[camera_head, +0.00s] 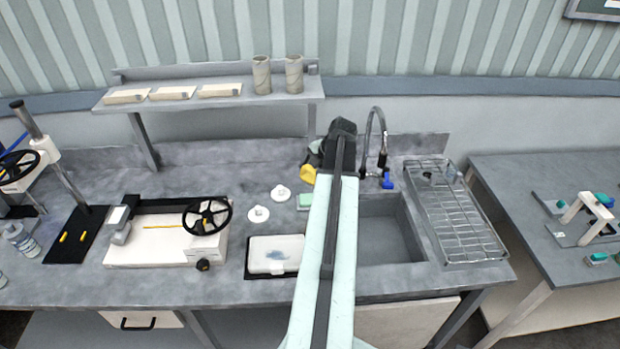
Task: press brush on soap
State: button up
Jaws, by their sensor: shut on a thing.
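My arm reaches up the middle of the picture, and my gripper (322,150) is the dark end part beside the tap, at the back of the counter. Its fingertips are mostly hidden by the arm. A yellow piece (308,174) shows just below and left of the gripper and looks like part of the brush in its jaws; the rest is hidden. A small pale green block (305,201), probably the soap, lies on the counter just left of my arm, nearer than the yellow piece. I cannot tell whether the two touch.
The sink (388,232) and wire rack (455,215) are right of my arm, with the tap (383,140) and a blue item (387,180) behind. A white tray (275,254), two white discs (258,214) and a press (165,245) stand left. A shelf (215,100) hangs above.

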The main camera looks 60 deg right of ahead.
aim_at(311, 188)
jog(key=shift+w+a+f+b, duration=0.1)
jog(key=shift+w+f+b, duration=0.05)
jog(key=shift+f+b, duration=0.2)
notch_tip(311, 188, down, 5)
jog(key=b, duration=0.5)
jog(key=shift+f, duration=0.15)
jog(key=shift+f+b, duration=0.45)
jog(key=shift+b, duration=0.15)
dwell(0.3)
dwell(0.5)
notch_tip(311, 188, up, 7)
jog(key=p, duration=0.7)
jog(key=shift+r, duration=0.15)
